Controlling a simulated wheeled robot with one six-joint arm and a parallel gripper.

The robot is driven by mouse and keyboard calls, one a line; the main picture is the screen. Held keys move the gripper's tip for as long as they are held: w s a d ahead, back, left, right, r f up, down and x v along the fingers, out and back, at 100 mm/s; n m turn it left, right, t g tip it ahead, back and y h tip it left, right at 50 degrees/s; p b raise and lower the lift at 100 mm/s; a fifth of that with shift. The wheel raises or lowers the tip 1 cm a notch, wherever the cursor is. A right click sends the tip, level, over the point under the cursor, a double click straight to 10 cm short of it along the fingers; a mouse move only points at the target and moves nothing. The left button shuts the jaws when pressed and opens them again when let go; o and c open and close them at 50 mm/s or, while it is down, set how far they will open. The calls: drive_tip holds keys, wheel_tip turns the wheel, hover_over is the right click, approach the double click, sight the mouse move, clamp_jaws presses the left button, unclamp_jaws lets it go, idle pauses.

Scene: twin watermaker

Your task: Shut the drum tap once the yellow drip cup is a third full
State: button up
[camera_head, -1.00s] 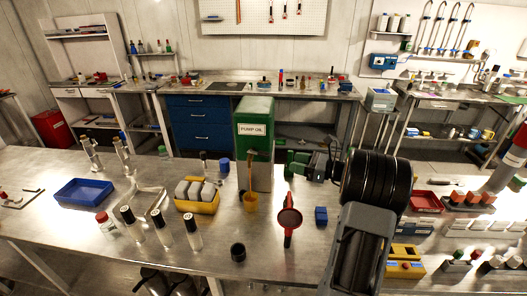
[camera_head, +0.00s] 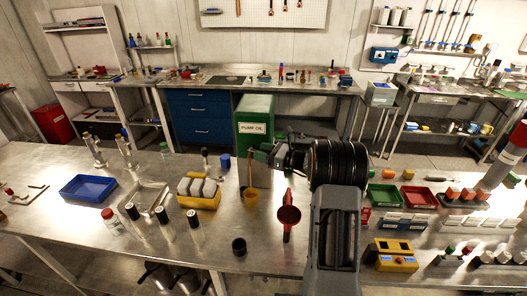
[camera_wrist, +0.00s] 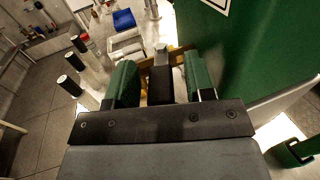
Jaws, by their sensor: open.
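The green drum (camera_head: 254,112) labelled "PUMP OIL" stands on the steel bench. Its small tap (camera_head: 250,157) is on the front, with a thin brownish stream running down from it. The yellow drip cup (camera_head: 250,198) is below the tap; its fill level is too small to read. My gripper (camera_head: 264,155) is at the drum's front, close to the tap from the right. In the wrist view my gripper (camera_wrist: 161,82) has its green fingers apart. A dark upright piece and some yellow show between them; I cannot tell whether this is the tap lever.
A yellow tray (camera_head: 203,203) with grey blocks, white bottles (camera_head: 163,221) and a blue bin (camera_head: 88,188) are to the left.

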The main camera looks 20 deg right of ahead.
drive_tip(key=shift+c, duration=0.5)
clamp_jaws()
